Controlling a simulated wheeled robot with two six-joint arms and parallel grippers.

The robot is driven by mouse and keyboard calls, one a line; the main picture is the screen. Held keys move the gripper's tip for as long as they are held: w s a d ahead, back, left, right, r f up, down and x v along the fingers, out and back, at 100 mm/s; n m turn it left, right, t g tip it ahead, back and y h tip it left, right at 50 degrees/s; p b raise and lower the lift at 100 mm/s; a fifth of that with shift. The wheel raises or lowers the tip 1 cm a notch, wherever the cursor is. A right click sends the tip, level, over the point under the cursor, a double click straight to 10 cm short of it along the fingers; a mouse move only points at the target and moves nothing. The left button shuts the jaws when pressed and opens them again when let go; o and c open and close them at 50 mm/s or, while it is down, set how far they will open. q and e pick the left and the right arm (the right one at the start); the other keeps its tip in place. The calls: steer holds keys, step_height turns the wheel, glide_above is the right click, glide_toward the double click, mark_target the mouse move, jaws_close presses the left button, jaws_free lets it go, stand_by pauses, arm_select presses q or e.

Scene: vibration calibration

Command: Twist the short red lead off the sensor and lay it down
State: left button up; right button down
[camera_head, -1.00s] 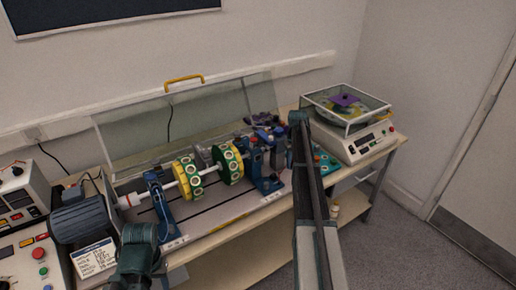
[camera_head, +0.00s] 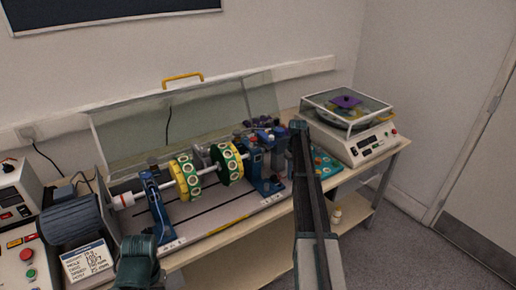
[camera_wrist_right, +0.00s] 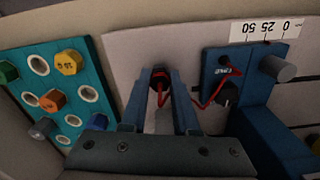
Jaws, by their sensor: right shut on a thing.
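In the right wrist view, my right gripper (camera_wrist_right: 160,88) is shut on the dark end of the short red lead (camera_wrist_right: 192,104), over the pale bench plate. The lead curves right from the jaws to the blue bearing block (camera_wrist_right: 215,65), beside a dark round part that may be the sensor (camera_wrist_right: 228,95). Whether the held end is still joined to anything is hidden between the fingers. In the head view, the blue bearing block (camera_head: 266,168) stands left of my right arm, and the lead is too small to make out. Only part of my left arm shows at the bottom left.
A teal tray (camera_wrist_right: 60,90) with holes and coloured caps lies left of my right gripper. A shaft with green and yellow discs (camera_head: 187,178) runs left of the block. A balance (camera_head: 355,135) stands at right. A raised clear guard (camera_head: 160,125) is behind.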

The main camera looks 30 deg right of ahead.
steer(key=shift+f+b, duration=0.35)
stand_by(0.3)
steer(key=c, duration=0.6)
jaws_free()
steer(key=shift+r, duration=0.1)
steer(key=shift+r+p, duration=2.5)
steer(key=shift+p, duration=0.1)
step_height(320, 180, up, 14)
steer(key=p, duration=1.3)
steer(key=shift+f+p, duration=0.15)
steer(key=shift+p, duration=0.2)
